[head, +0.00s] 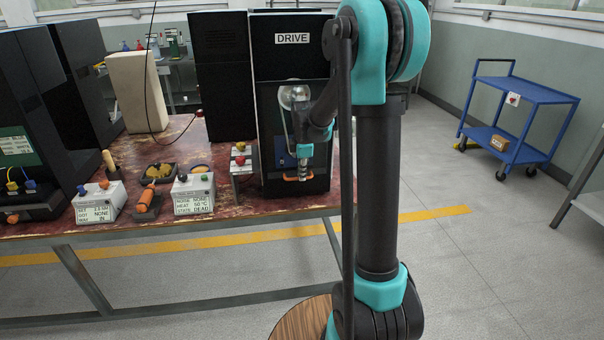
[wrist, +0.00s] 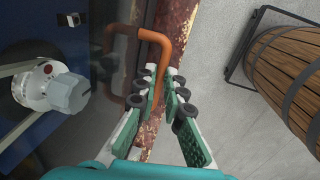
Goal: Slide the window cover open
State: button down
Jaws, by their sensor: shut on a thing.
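The DRIVE machine (head: 292,62) is a tall black cabinet with a white label, standing at the right end of the bench. The window cover (wrist: 112,70) appears as a dark, smoky pane on its front in the wrist view. A bent orange handle (wrist: 150,34) stands out from the pane. My gripper (wrist: 163,80) is shut on the handle's outer end, with a green-padded finger on each side. In the head view my gripper (head: 303,166) is low in front of the machine, with a bit of orange at its tips. My arm hides the machine's right side.
A blue panel with a white and grey knob (wrist: 62,92) lies left of my gripper. Small boxes (head: 194,193) and tools stand on the worn red bench (head: 255,209). A wooden barrel (wrist: 290,75) stands on the floor at right. A blue cart (head: 520,95) is farther back.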

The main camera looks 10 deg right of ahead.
aim_at(302, 83)
notch_tip(302, 83, up, 32)
jog(key=shift+f, duration=0.15)
dwell(0.4)
jog(key=c, duration=1.6)
grip_release()
notch_tip(302, 83, up, 12)
jog(key=s, duration=0.2)
jog(key=shift+s+f, duration=0.15)
